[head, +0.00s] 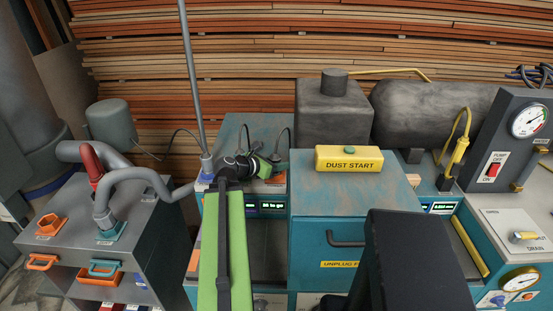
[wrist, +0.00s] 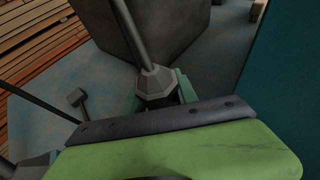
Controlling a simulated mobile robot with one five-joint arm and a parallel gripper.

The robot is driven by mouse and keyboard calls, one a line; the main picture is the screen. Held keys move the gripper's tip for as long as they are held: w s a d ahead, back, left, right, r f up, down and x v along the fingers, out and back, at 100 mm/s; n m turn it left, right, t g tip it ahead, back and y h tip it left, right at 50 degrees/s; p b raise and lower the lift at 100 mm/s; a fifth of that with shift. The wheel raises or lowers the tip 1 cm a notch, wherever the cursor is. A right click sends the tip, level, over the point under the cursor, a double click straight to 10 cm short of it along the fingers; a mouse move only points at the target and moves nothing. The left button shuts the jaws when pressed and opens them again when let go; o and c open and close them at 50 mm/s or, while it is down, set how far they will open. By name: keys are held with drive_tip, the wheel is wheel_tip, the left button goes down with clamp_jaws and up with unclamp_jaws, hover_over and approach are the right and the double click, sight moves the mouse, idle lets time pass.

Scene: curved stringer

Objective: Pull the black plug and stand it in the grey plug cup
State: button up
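A dark plug (head: 277,158) with a thin black cable rising from it stands on the teal bench, just right of my gripper's tip. The wrist view shows what looks like this plug as a dark faceted collar (wrist: 156,84) with a stem, upright on a teal base. My gripper (head: 259,166) is at the end of my green arm, close to the plug. I cannot pick out the grey plug cup with certainty.
A tall grey pole (head: 190,80) rises left of my gripper. The yellow DUST START box (head: 349,158) sits on the teal cabinet to the right. A yellow plug (head: 457,149) is farther right. A grey cabinet with hoses (head: 130,240) stands at left.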

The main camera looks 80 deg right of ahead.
drive_tip(key=shift+d, duration=0.1)
clamp_jaws()
drive_tip(key=shift+r, duration=0.1)
